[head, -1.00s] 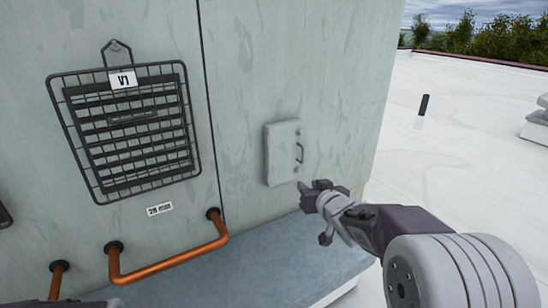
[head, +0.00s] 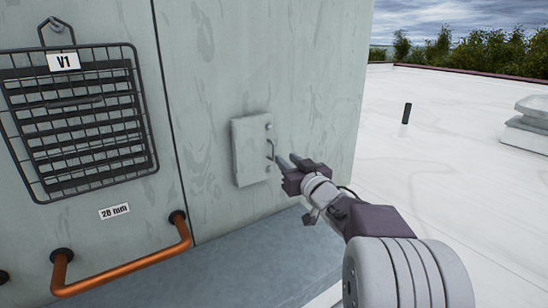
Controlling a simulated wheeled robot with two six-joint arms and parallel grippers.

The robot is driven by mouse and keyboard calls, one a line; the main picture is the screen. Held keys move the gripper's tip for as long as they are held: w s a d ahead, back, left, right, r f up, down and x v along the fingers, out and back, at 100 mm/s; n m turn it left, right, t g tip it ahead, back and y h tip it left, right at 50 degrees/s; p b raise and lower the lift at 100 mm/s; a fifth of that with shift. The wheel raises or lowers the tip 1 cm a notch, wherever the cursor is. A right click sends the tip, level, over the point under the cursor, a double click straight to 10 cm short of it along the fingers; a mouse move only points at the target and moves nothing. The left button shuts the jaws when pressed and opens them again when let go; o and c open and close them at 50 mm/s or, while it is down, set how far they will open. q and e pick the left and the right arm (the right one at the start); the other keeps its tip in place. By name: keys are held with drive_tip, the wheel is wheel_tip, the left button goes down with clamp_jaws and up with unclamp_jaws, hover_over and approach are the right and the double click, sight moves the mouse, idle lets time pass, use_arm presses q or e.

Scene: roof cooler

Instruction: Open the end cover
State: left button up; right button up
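The end cover (head: 249,150) is a small pale grey-green panel on the large cabinet's wall, and it lies flat and closed against it. A dark bar handle (head: 271,150) stands on its right side, between two small round fasteners. My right gripper (head: 286,160) is just right of the handle in the head view, its fingers pointing toward the cover. Its two fingers are apart with nothing seen between them. I cannot tell whether a fingertip touches the handle. My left gripper is out of view.
A wire basket (head: 78,112) labelled V1 hangs on the cabinet wall at left. A copper pipe (head: 125,269) sticks out below it, near a "28 mm" label (head: 114,211). A grey-blue ledge (head: 215,265) runs along the cabinet's foot. The white roof (head: 455,130) at right is mostly open.

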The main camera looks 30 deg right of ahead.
sight(258, 154)
drive_tip(key=w+d, duration=0.1)
drive_tip(key=w, duration=0.8)
drive_tip(key=shift+p, duration=0.45)
clamp_jaws()
drive_tip(key=shift+r, duration=0.1)
idle(0.7)
